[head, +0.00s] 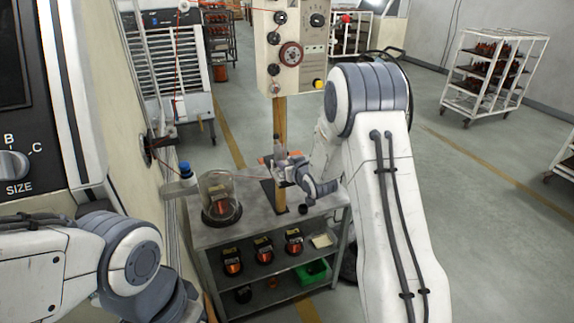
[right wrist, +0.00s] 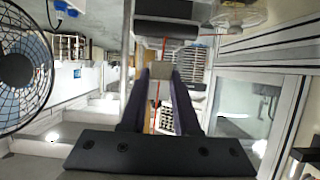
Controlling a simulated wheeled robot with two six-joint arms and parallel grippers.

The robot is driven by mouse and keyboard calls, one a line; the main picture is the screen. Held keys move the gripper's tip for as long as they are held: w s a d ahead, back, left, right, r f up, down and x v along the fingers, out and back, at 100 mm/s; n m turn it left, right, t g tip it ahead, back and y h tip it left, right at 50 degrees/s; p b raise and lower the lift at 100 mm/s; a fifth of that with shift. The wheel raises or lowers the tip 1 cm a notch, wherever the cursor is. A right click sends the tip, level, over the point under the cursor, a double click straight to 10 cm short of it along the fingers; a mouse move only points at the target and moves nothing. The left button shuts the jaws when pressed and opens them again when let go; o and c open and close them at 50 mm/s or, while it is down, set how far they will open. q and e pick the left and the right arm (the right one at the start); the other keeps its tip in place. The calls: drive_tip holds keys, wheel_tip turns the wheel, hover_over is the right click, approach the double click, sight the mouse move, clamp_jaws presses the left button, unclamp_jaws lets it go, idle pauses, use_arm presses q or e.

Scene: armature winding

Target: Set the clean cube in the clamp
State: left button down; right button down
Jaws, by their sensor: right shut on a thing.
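My right gripper (head: 284,172) is over the back of the metal workbench (head: 250,232), close to the wooden post. In the right wrist view its two dark fingers are shut on a small grey-tan cube (right wrist: 160,72), held near their tips. The cube is too small to pick out in the head view. A dark block (right wrist: 165,29) lies beyond the cube in the right wrist view; I cannot tell whether it is the clamp. I cannot make out the clamp surely in the head view. My left arm is at the lower left, its gripper out of view.
Several dark copper-wound parts, a green bin (head: 312,272) and a pale tray (head: 321,240) are lower down. A control panel (head: 292,42) on the post (head: 279,125) stands behind my gripper.

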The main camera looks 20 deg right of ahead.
drive_tip(key=shift+f, duration=0.2)
drive_tip(key=shift+f+b, duration=0.8)
drive_tip(key=shift+b, duration=0.15)
drive_tip(key=c, duration=0.6)
unclamp_jaws()
drive_tip(key=shift+o, duration=0.2)
